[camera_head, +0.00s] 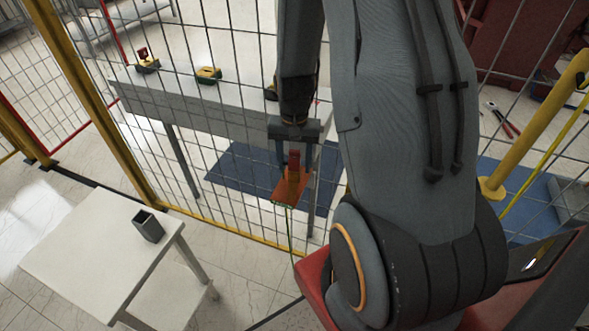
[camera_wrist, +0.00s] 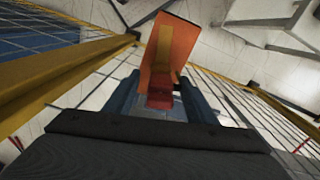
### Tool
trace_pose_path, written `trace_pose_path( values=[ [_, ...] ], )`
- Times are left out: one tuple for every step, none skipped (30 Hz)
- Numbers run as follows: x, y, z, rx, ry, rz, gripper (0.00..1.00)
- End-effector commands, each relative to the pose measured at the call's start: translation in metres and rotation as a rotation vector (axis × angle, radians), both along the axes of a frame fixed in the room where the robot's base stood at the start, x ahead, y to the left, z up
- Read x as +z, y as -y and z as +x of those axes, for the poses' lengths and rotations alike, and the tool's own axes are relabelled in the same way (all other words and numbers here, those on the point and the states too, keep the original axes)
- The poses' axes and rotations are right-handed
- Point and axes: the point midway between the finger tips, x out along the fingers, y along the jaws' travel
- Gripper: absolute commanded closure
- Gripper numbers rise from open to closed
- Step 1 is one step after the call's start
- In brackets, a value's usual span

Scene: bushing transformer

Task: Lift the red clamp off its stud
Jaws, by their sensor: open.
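The red clamp (camera_head: 292,188) shows in the head view as an orange-red plate with a darker red block on its upper end. A thin green cable hangs below it. My gripper (camera_head: 294,155) points down at the clamp, with its blue-grey fingers on either side of the red block. In the wrist view the orange plate of the clamp (camera_wrist: 168,45) extends away from me, and the red block sits between the fingers of my gripper (camera_wrist: 160,97). The fingers are open, with a visible gap beside the block. I cannot make out the stud.
A wire mesh fence with a yellow post (camera_head: 105,110) stands behind the clamp. A white table (camera_head: 85,255) with a dark open box (camera_head: 148,226) stands at lower left.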

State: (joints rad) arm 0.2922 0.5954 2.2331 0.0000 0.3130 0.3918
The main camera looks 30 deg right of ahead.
Motion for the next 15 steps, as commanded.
trace_pose_path(
  values=[
    [-0.0002,0.0,0.0001,0.0,0.0,0.0,0.5],
    [-0.0001,0.0,0.0002,0.0,0.0,0.0,0.5],
    [-0.0001,0.0,0.0002,0.0,0.0,0.0,0.5],
    [0.0,0.0,0.0002,0.0,0.0,0.0,0.5],
    [0.0,0.0,0.0001,0.0,0.0,0.0,0.5],
    [0.0,0.0,0.0001,0.0,0.0,0.0,0.55],
    [0.0001,0.0,0.0001,0.0,0.0,0.0,0.6],
    [0.0001,0.0,0.0001,0.0,0.0,0.0,0.65],
    [0.0001,0.0001,0.0001,0.0,0.0,0.0,0.72],
    [0.0001,0.0001,0.0001,0.0,0.0,0.0,0.77],
    [0.0001,0.0,0.0,0.0,0.0,0.0,0.82],
    [0.0002,0.0,0.0,0.0,0.0,0.0,0.89],
    [0.0002,0.0,0.0,0.0,0.0,0.0,0.94],
    [0.0004,0.0001,0.0003,0.0,0.001,-0.001,0.94],
    [0.0004,0.0001,0.0003,0.0,0.001,-0.001,0.94]
  ],
)
